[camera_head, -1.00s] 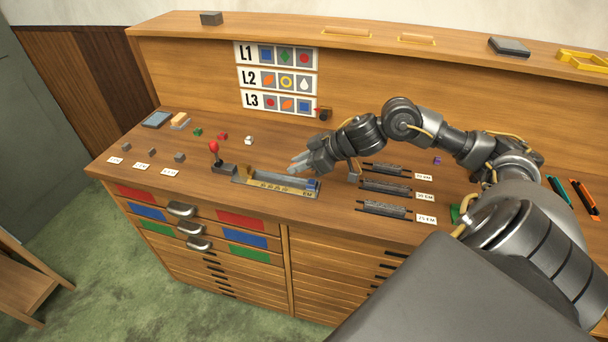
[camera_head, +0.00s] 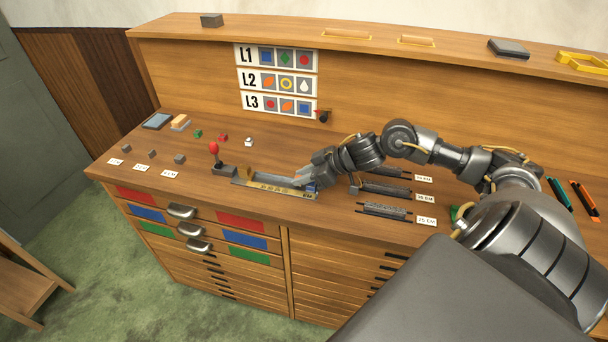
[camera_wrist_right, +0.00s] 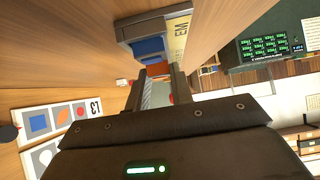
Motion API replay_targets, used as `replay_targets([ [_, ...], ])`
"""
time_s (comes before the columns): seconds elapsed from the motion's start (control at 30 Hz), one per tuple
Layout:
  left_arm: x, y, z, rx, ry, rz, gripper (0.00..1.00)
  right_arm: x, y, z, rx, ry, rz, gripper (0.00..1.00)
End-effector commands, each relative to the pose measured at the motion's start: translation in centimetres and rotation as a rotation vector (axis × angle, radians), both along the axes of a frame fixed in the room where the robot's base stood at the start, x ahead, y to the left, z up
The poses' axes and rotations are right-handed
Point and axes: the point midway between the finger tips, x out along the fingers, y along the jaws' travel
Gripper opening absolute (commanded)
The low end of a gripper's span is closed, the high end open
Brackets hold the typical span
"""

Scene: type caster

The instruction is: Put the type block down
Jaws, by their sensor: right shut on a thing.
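The composing stick (camera_head: 270,188), a long metal tray with a brass-coloured front edge, lies on the bench. A blue block (camera_head: 311,188) sits at its right end and shows in the wrist view (camera_wrist_right: 150,47). My right gripper (camera_head: 302,180) reaches down into the right part of the stick; in the wrist view its fingers (camera_wrist_right: 162,88) are shut on a small type block with an orange face (camera_wrist_right: 157,70). This block appears beside the blue one; whether it touches the stick's floor is hidden. My left gripper is not in view.
A red-knobbed lever (camera_head: 214,150) stands at the stick's left end. Dark spacing racks (camera_head: 385,210) lie to the right. Small coloured blocks (camera_head: 222,138) are spread behind left. A sign with rows L1 to L3 (camera_head: 277,82) is on the back panel.

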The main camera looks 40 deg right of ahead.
Motion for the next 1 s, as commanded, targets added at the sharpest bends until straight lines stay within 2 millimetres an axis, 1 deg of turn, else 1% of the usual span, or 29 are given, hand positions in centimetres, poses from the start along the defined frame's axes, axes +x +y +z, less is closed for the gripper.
replay_targets([
  [0.3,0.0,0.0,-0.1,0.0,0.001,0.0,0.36,0.0,0.0,-1.1,0.0,0.003,-0.001,0.0],
  [0.4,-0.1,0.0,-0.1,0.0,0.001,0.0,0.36,-0.1,0.0,-1.2,-0.001,0.005,0.0,0.0],
  [0.43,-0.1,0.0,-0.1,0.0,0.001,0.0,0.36,-0.1,0.0,-1.2,-0.001,0.006,0.0,0.26],
  [0.57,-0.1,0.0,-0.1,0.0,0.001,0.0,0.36,-0.1,0.0,-1.3,-0.002,0.007,-0.001,0.43],
  [1.0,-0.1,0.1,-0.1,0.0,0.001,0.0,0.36,-0.1,-0.3,-1.4,-0.006,0.008,-0.009,0.44],
])
